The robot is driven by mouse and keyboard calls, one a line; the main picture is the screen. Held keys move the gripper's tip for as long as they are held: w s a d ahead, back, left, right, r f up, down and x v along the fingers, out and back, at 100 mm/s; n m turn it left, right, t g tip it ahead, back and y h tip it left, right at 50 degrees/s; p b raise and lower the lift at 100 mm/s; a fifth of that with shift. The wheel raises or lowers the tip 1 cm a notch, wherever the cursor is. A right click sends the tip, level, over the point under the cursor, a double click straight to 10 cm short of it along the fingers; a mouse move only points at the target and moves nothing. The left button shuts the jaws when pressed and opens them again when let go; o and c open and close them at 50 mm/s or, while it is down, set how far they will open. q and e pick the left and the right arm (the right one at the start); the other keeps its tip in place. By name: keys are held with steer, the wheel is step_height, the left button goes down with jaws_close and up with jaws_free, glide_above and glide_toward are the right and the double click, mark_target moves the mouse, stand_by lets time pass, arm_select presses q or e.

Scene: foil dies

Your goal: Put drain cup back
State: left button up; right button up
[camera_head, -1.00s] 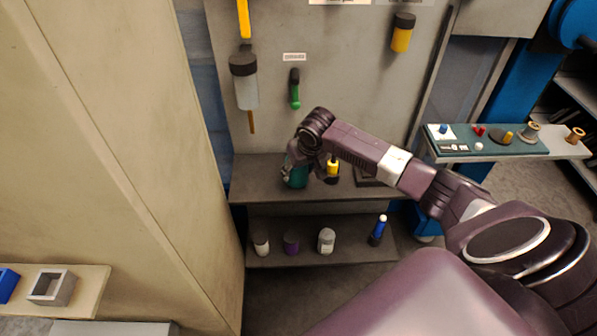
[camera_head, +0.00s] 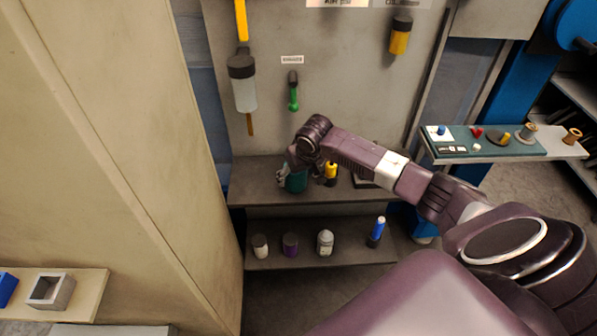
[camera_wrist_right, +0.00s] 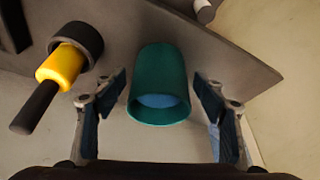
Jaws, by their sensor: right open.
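A teal cup (camera_head: 297,182), which I take to be the drain cup, stands on the upper shelf (camera_head: 255,187) below the grey panel. In the right wrist view the cup (camera_wrist_right: 158,82) shows its round open mouth, with a bluish inside. My right gripper (camera_head: 289,174) is at the cup, partly hiding it in the head view. In the wrist view its two fingers (camera_wrist_right: 160,92) are spread, one on each side of the cup, with visible gaps. My left gripper is not in view.
A yellow and black tool (camera_head: 331,172) stands right beside the cup; it also shows in the wrist view (camera_wrist_right: 62,68). The lower shelf (camera_head: 270,262) holds several small containers. A tall beige panel (camera_head: 110,150) stands close on the left. Tools hang on the panel above.

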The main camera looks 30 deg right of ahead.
steer(key=b+v, duration=0.1)
steer(key=v, duration=1.1)
steer(key=shift+a, duration=0.1)
